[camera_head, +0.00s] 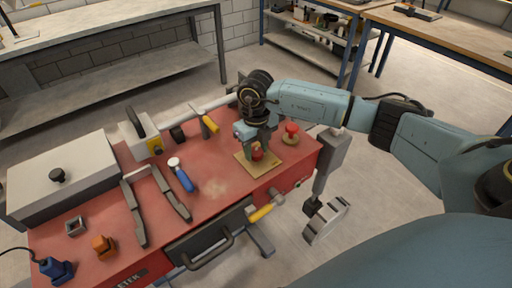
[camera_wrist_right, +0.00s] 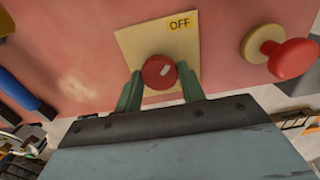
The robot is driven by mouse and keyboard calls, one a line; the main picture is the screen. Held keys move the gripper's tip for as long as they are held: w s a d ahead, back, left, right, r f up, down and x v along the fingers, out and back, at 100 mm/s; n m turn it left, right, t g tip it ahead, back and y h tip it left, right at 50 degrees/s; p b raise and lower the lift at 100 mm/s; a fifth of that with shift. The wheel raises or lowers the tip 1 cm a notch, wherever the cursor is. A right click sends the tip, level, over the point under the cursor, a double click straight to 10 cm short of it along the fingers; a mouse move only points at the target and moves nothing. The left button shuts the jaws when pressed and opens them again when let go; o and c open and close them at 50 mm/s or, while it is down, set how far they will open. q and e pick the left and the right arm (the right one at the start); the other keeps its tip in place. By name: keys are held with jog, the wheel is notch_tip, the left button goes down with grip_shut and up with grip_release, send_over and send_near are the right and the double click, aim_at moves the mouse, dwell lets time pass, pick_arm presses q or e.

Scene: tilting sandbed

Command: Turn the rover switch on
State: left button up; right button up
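The rover switch is a round red knob (camera_wrist_right: 160,72) with a white mark, on a pale yellow plate (camera_wrist_right: 128,42). An "OFF" label (camera_wrist_right: 180,24) is at the plate's upper right in the right wrist view, and the mark slants toward it. In the head view the knob (camera_head: 258,155) shows below my right gripper (camera_head: 257,146). In the right wrist view the right gripper's green fingers (camera_wrist_right: 160,90) flank the knob and seem to touch it on both sides. The fingers partly hide the plate. My left gripper is not in view.
A red mushroom button (camera_head: 291,131) stands close to the right of the plate. The red tabletop (camera_head: 215,210) also holds a blue-handled tool (camera_head: 182,176), dark bars (camera_head: 135,212), a grey box (camera_head: 62,180) and a yellow-handled tool (camera_head: 209,122). A yellow handle (camera_head: 261,212) sticks out at the front.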

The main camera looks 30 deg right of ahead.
jog(key=c, duration=0.3)
jog(key=shift+m, duration=0.3)
jog(key=m+p, duration=0.2)
jog(key=m, duration=0.2)
jog(key=shift+r, duration=0.15)
jog(key=m+p, duration=0.2)
jog(key=m, duration=0.2)
jog(key=shift+m, duration=0.4)
jog(key=m+p, duration=0.3)
jog(key=m, duration=0.1)
jog(key=shift+w+m+p, duration=0.1)
jog(key=shift+m+p, duration=1.1)
jog(key=shift+m, duration=1.1)
